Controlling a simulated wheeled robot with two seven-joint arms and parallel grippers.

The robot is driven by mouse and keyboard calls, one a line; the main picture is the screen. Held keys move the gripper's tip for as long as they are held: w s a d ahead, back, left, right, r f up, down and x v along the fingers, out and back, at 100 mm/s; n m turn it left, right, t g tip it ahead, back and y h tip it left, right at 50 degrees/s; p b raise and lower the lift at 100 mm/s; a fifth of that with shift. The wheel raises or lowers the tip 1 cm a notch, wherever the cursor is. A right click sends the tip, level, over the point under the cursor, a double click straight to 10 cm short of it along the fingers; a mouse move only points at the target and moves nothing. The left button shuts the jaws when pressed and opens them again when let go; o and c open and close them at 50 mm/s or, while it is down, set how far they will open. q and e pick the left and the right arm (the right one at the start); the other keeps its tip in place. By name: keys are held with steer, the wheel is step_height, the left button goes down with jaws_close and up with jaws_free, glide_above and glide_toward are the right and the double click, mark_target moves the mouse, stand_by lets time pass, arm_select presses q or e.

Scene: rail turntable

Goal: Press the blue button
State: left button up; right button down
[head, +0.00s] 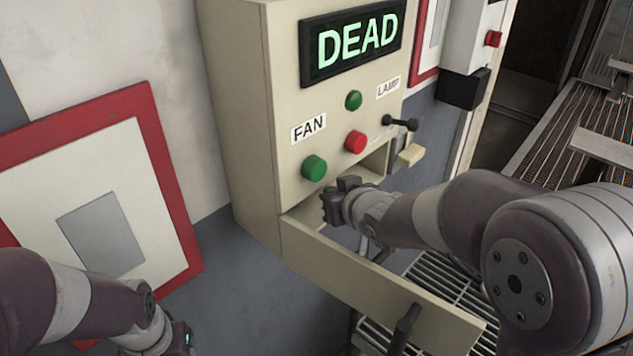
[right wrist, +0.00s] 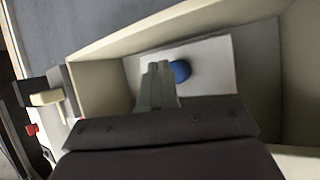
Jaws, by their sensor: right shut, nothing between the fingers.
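In the right wrist view a blue button (right wrist: 181,71) sits on a white plate (right wrist: 215,60) inside an open drawer-like compartment (right wrist: 125,47). My right gripper (right wrist: 160,70) is shut and empty. Its fingertips overlap the left edge of the button in this view; I cannot tell whether they touch it. In the head view the right gripper (head: 335,205) is at the opening in the cabinet front, behind the drawer's front panel (head: 375,285). The blue button is hidden there. My left gripper (head: 180,342) is at the bottom edge, partly cut off, away from the cabinet.
The beige cabinet (head: 240,110) has a display (head: 350,42) reading DEAD, a green FAN button (head: 314,168), a red button (head: 355,142), another green button (head: 353,100) near the LAMP label and a black lever (head: 400,123). A red-framed panel (head: 165,180) is on the left wall.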

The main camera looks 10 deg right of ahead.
steer(key=s+d, duration=0.1)
steer(key=s+d+p, duration=0.1)
steer(key=s, duration=0.1)
steer(key=shift+d+f, duration=0.1)
steer(key=shift+d, duration=0.05)
stand_by(0.7)
